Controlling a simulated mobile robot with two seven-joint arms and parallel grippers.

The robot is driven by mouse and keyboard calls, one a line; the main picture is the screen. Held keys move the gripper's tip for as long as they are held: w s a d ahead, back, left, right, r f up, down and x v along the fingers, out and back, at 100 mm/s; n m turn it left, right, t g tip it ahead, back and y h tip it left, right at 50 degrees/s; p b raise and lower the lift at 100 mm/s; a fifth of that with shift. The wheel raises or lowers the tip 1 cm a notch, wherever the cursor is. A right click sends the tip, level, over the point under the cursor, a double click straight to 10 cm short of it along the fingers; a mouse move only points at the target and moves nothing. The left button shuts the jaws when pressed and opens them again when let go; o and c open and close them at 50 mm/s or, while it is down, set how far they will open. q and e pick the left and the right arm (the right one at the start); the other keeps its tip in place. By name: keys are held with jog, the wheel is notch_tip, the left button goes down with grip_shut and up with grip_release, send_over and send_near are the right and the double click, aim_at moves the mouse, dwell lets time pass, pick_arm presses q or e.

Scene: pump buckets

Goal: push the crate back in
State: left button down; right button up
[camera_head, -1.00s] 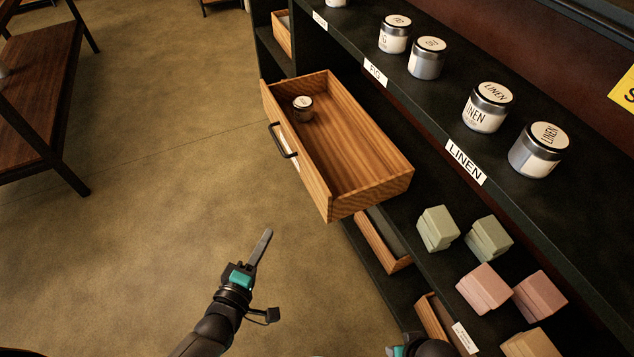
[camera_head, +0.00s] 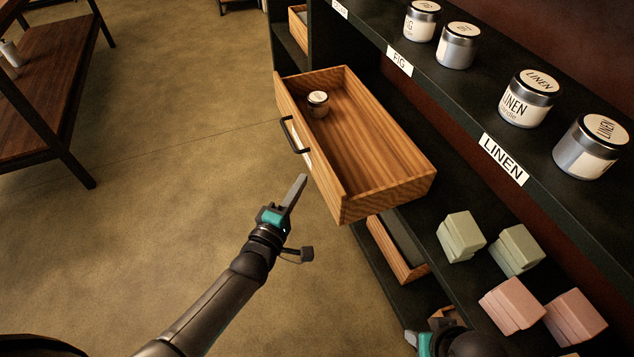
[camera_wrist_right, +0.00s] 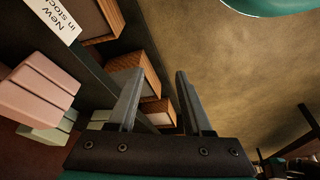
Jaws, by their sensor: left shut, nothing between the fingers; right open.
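The wooden crate (camera_head: 385,160) is pulled well out from the dark shelf unit in the head view, over the floor. Its front has a dark handle (camera_head: 294,136). A small labelled jar (camera_head: 318,103) stands inside it near the front. My left gripper (camera_head: 299,184) is shut and empty, just below and left of the crate's front, apparently apart from it. My right gripper (camera_wrist_right: 155,90) is open and empty in the right wrist view, with shelf crates beyond it. In the head view only part of my right gripper shows at the bottom edge.
Candle jars (camera_head: 528,98) stand on the upper shelf behind a LINEN label (camera_head: 503,160). Green blocks (camera_head: 461,236) and pink blocks (camera_head: 512,305) sit on a lower shelf. Another crate (camera_head: 398,250) is below. A wooden table (camera_head: 40,90) stands at left. The floor between is clear.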

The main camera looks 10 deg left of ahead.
pick_arm(q)
jog(key=shift+w+d+b, duration=0.3)
jog(key=shift+w+d, duration=0.4)
jog(key=shift+d, duration=0.15)
jog(key=shift+w+d+b, duration=0.3)
jog(key=shift+w+d, duration=0.35)
jog(key=shift+d, duration=0.2)
pick_arm(e)
jog(key=shift+w+r+t, duration=0.15)
jog(key=shift+r+t, duration=0.15)
jog(key=shift+r, duration=1.4)
